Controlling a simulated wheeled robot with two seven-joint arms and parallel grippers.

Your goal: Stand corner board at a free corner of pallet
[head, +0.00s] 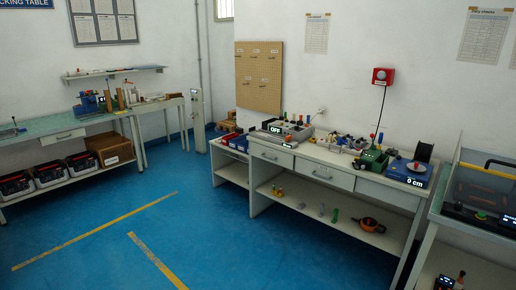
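I see no pallet and no corner board that I can make out in the head view. Neither of my grippers is in the picture. Some small upright brown pieces (121,99) stand on the left table among other items, too small to tell what they are.
Blue floor (100,215) with yellow tape lines (100,230) is open at centre left. A workbench (330,170) with drawers, tools and a lower shelf stands along the wall. A packing table (60,140) stands left, a glass-covered bench (485,195) right.

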